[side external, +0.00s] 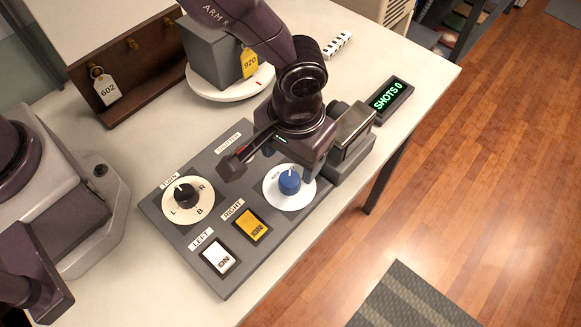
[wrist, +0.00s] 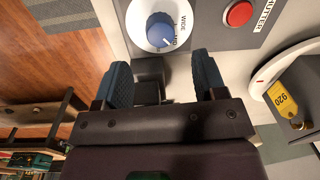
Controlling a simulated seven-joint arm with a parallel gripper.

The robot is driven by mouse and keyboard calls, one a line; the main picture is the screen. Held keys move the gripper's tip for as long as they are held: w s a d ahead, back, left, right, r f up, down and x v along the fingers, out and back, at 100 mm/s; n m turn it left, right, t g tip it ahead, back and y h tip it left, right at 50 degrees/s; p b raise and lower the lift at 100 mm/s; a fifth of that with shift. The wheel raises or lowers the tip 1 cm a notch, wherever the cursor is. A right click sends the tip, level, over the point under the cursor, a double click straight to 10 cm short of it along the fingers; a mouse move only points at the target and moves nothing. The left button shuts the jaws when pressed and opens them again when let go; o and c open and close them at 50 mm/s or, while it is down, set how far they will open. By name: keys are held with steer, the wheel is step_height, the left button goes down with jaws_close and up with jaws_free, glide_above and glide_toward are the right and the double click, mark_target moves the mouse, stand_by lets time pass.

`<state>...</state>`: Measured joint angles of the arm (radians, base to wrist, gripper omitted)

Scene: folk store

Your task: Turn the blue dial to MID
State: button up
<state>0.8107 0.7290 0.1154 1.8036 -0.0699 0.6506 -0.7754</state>
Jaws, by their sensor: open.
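The blue dial (side external: 290,181) stands on a round white plate on the grey control panel (side external: 262,262). In the wrist view the blue dial (wrist: 161,30) is at the top, with the word WIDE beside it and a second label partly cut by the dial. A pale pointer line shows on its lower right edge in that view. My gripper (wrist: 165,80) is open and empty, its two blue-grey finger pads apart. The dial lies beyond the fingertips, not between them. In the side view my gripper (side external: 262,150) hangs over the panel behind the dial.
The panel also carries a black dial (side external: 186,192) marked L, R and B, a yellow switch (side external: 252,226), a white switch (side external: 218,257) and a red button (wrist: 239,13). A SHOTS 0 display (side external: 388,97) stands behind right. A turntable (side external: 228,86) holds a grey block tagged 920.

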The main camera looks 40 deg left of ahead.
mark_target(291, 181)
step_height(291, 181, up, 6)
steer(key=shift+d, duration=0.15)
stand_by(0.4)
steer(key=s+a+r+t, duration=0.2)
steer(key=a+r, duration=0.4)
steer(key=a, duration=0.3)
steer(key=s+a+r+t, duration=0.1)
steer(key=s+a+r, duration=0.4)
steer(key=a+r, duration=0.2)
steer(key=s+a+r+m+t, duration=0.1)
steer(key=s+a+r, duration=0.3)
steer(key=a, duration=0.6)
step_height(291, 181, up, 2)
steer(key=shift+s+a+r+t+h, duration=0.3)
steer(key=shift+a+t, duration=0.1)
steer(key=shift+t, duration=0.4)
